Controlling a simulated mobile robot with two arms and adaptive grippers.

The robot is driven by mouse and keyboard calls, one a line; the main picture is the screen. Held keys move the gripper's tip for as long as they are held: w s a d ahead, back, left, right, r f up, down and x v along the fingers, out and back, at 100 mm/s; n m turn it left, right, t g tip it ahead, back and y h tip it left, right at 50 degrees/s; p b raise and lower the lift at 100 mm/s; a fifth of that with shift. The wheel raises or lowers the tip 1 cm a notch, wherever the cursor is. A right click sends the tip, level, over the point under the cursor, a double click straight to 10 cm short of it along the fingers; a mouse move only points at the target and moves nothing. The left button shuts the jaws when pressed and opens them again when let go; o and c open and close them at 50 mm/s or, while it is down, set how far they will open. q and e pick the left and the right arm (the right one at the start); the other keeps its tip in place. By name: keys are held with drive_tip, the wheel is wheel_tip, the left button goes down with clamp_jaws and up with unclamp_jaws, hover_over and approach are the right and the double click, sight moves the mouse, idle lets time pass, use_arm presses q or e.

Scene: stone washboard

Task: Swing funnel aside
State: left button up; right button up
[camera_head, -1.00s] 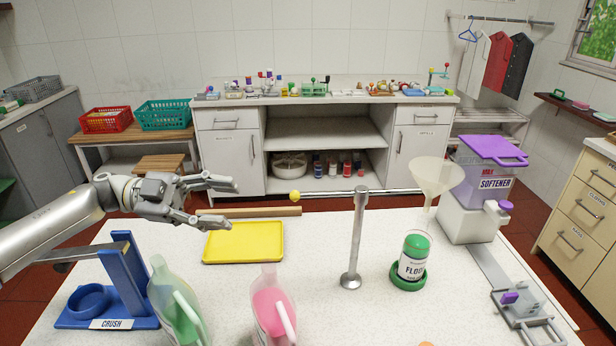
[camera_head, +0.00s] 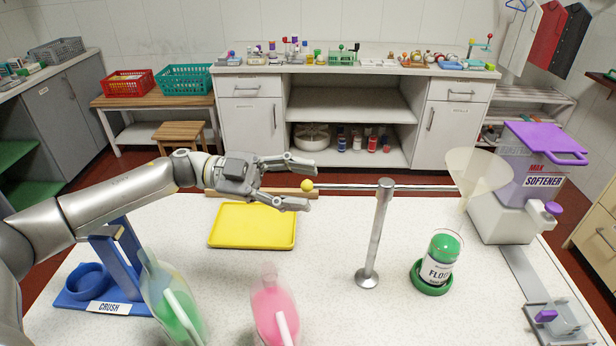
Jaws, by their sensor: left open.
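The pale funnel (camera_head: 477,173) hangs at the right end of a thin horizontal rod (camera_head: 410,188) carried by a metal post (camera_head: 376,238). It is above and a little right of the green-capped bottle (camera_head: 440,258) and beside the softener dispenser. A small yellow ball (camera_head: 307,185) forms the rod's left end. My left gripper (camera_head: 312,185) is open, its fingers pointing right, one above and one below the ball in the picture. I cannot tell whether the fingers touch it. My right gripper is not in view.
A yellow tray (camera_head: 253,226) lies below the left gripper. A blue crusher stand (camera_head: 118,265), a green bottle (camera_head: 172,305) and a pink bottle (camera_head: 273,310) stand at the front left. The purple-lidded softener dispenser (camera_head: 515,190) stands at right. The counter between tray and post is clear.

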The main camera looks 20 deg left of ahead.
use_arm(q)
drive_tip(key=shift+d, duration=0.9)
drive_tip(key=shift+c, duration=0.5)
clamp_jaws()
